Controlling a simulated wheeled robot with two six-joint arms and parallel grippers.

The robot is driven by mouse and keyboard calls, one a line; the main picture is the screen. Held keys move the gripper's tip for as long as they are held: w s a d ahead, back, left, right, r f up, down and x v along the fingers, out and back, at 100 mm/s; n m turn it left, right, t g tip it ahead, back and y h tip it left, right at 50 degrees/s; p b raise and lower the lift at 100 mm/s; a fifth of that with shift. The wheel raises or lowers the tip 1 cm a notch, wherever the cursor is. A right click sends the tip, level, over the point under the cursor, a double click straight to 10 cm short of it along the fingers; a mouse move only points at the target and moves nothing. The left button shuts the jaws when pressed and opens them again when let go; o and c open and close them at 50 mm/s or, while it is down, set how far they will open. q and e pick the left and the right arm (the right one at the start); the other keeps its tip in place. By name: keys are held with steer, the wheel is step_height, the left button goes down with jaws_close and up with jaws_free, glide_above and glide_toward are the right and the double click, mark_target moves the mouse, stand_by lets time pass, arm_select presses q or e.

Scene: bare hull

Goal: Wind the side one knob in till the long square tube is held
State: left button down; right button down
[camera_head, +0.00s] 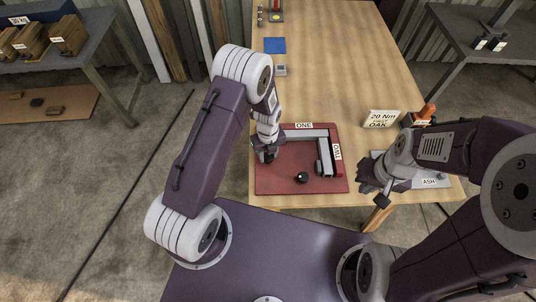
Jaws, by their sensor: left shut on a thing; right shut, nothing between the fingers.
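A red fixture board (270,180) lies on the near end of the wooden table. A label ONE (304,126) is at its far edge and a label TWO (337,152) at its right edge. A pale grey bar (308,134), which looks like the long square tube, lies along side one. My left gripper (267,156) is at the board's left part, shut on a small dark thing that appears to be the side one knob. The fingers mostly hide it, and its contact with the tube cannot be seen. My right gripper (375,190) is shut and empty, right of the board.
A shorter grey and dark piece (325,158) lies along side two. A round black knob (302,178) is at the board's near part. A "20 Nm first OAK" card (382,118) and an orange-topped item (426,112) stand right. A blue square (274,46) lies farther back; the table's middle is clear.

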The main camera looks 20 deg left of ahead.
mark_target(268, 156)
arm_select(q)
steer(key=shift+w+r+m, duration=0.1)
steer(key=shift+w+m, duration=0.05)
steer(key=shift+m, duration=0.55)
steer(key=c, duration=1.3)
jaws_free()
steer(key=o, duration=0.4)
step_height(268, 156, up, 9)
steer(key=b, duration=0.1)
